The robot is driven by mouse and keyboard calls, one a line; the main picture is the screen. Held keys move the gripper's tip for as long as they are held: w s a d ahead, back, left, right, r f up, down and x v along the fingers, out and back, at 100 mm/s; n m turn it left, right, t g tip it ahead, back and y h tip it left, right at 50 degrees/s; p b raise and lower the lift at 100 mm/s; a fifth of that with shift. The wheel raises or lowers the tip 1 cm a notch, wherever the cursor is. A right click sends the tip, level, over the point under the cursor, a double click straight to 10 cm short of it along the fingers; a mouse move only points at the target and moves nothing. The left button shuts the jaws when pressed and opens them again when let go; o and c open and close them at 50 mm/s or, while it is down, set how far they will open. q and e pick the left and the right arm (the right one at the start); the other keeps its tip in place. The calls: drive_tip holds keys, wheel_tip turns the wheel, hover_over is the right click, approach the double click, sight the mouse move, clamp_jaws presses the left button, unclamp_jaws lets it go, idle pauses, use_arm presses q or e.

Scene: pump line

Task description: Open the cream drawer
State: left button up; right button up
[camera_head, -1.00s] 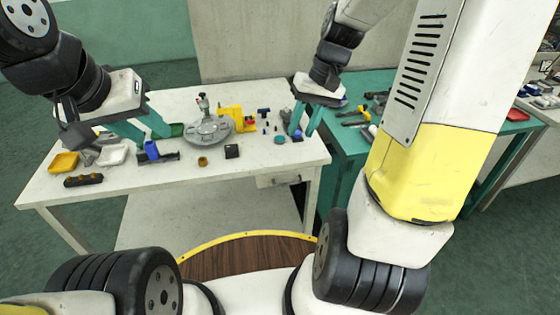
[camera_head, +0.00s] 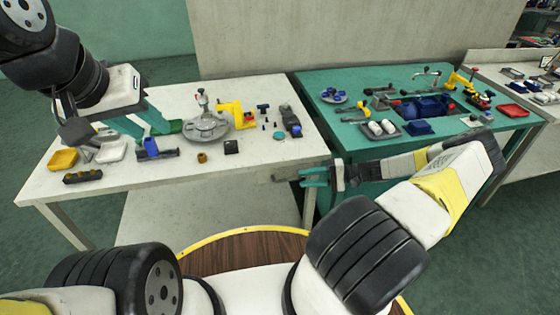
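The cream drawer is under the right end of the white table; a small part of its front (camera_head: 283,176) shows just left of my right gripper, and the rest is hidden behind the fingers. It looks shut. My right gripper (camera_head: 305,177) points left at the drawer front, with its teal fingers apart, one above the other. I cannot tell whether they touch the drawer or its handle. My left gripper (camera_head: 146,133) hangs over the left part of the white table, its fingers apart and empty.
The white table (camera_head: 220,174) bears a round grey fixture (camera_head: 206,127), a yellow bracket (camera_head: 238,115), a yellow tray (camera_head: 63,160) and small parts. A teal table (camera_head: 345,90) with a grey tray (camera_head: 381,130) stands to the right. The floor between me and the tables is partly clear.

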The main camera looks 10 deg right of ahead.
sight(288, 180)
drive_tip(key=w+a+f, duration=0.1)
drive_tip(key=a, duration=0.1)
drive_tip(key=w+a+f+m+t, duration=0.1)
drive_tip(key=a, duration=0.1)
drive_tip(key=w+a+t, duration=0.1)
drive_tip(key=a, duration=0.1)
drive_tip(key=shift+a+f+y, duration=0.2)
drive_tip(key=shift+f+y, duration=0.2)
clamp_jaws()
idle(1.4)
